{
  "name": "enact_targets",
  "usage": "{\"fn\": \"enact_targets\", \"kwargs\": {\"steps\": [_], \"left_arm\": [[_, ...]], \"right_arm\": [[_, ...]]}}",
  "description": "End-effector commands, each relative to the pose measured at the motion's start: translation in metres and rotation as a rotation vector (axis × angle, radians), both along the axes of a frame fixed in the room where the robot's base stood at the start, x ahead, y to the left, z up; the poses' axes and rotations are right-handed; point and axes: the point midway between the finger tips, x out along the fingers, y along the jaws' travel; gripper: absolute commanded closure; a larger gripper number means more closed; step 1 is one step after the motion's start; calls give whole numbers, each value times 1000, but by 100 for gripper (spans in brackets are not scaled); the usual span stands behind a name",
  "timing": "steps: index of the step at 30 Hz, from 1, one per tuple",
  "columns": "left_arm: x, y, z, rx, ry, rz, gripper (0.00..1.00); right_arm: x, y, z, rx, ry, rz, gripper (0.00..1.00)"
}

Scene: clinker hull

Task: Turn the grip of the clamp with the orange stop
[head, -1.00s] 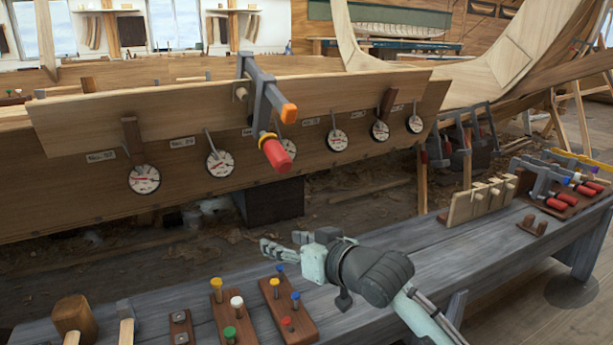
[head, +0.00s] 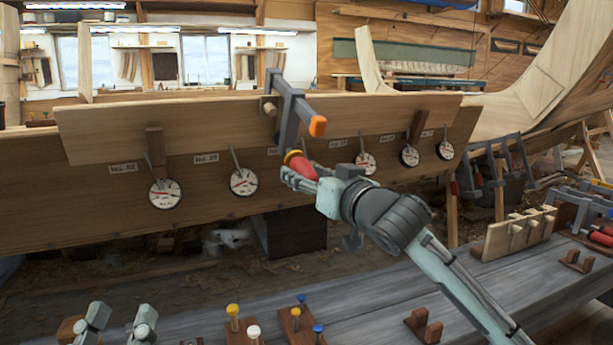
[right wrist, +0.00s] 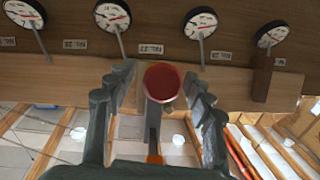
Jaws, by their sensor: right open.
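The clamp (head: 287,110) with the orange stop (head: 318,126) hangs on the upper plank of the hull, its red grip (head: 300,163) pointing down towards me. My right gripper (head: 300,182) is at the lower end of this grip and partly hides it. In the right wrist view the round red end of the grip (right wrist: 162,80) lies between the two open fingers (right wrist: 160,95), with a gap on each side. The orange stop shows below it (right wrist: 155,159). Parts of my left gripper (head: 118,322) show at the bottom left; its fingertips are unclear.
Several round dials, one a gauge (head: 243,181), line the hull below the plank (head: 200,130). The grey bench (head: 370,295) carries pegs, a wooden rack (head: 518,233) and more clamps (head: 580,205) at the right.

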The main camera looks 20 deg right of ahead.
Motion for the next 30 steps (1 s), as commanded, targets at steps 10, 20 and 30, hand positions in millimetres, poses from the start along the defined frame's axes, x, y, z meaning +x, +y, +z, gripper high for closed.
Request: {"fn": "enact_targets", "kwargs": {"steps": [10, 20, 30], "left_arm": [[0, 0, 0, -1, -3, 0, 63], [0, 0, 0, -1, -3, 0, 63], [2, -1, -3, 12, 34, -2, 63]], "right_arm": [[5, 1, 0, 0, 0, 1, 48], [5, 1, 0, -1, 0, 1, 89], [5, 1, 1, 28, 5, 12, 97]]}}
